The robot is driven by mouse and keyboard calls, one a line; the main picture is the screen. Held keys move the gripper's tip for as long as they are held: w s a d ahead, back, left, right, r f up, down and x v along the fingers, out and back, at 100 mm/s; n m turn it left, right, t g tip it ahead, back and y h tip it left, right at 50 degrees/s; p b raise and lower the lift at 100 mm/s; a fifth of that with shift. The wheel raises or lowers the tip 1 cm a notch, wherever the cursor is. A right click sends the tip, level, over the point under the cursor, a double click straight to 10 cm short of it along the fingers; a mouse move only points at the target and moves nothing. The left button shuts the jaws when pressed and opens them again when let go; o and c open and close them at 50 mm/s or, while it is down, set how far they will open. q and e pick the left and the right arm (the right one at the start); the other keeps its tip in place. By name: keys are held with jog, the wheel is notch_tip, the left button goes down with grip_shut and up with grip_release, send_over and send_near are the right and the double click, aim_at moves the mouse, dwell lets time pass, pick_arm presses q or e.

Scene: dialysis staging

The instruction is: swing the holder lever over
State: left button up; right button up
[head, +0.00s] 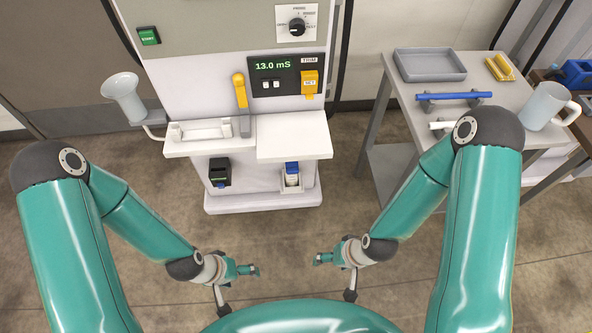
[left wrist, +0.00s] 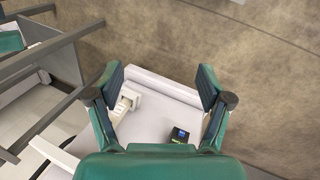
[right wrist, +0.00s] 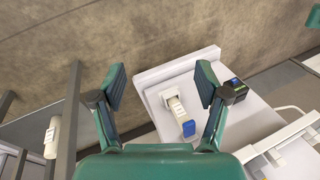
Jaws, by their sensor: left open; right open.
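A yellow lever (head: 240,92) stands roughly upright on the front of the white machine, above a grey bracket (head: 245,126). A white holder (head: 204,131) sits on the ledge just left of that bracket. My left gripper (head: 250,270) is open and empty, low in front of the machine and well away from the lever. Its spread fingers also show in the left wrist view (left wrist: 161,86). My right gripper (head: 322,259) is open and empty to its right; its fingers are apart in the right wrist view (right wrist: 160,84). The lever is not clearly visible in either wrist view.
A grey side table (head: 395,84) at right holds a grey tray (head: 430,65), a blue bar (head: 454,96) and a white mug (head: 545,106). A white cup (head: 124,97) projects at the machine's left. A white shelf (head: 294,138) juts out right of the lever. The floor between is clear.

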pick_arm(q)
jog(key=shift+o, duration=1.2)
notch_tip(320, 180, down, 11)
jog(key=b, duration=0.9)
pick_arm(e)
jog(key=w+a+f+t+h, duration=0.1)
jog(key=w+a+f+t, duration=0.2)
jog(key=w+f, duration=0.45)
jog(key=n+t+h+b, duration=0.25)
jog(key=t+b, duration=1.15)
jog(key=b, duration=1.4)
send_near(293, 172)
jog(key=shift+m, duration=0.25)
jog(key=w+b, duration=0.3)
jog(key=w, duration=0.8)
jog(key=shift+w+a+r+b, duration=0.1)
jog(key=shift+w+a+b, duration=0.05)
jog(key=shift+w+b, duration=0.15)
pick_arm(q)
notch_tip(293, 172, down, 31)
jog(key=shift+f, duration=0.15)
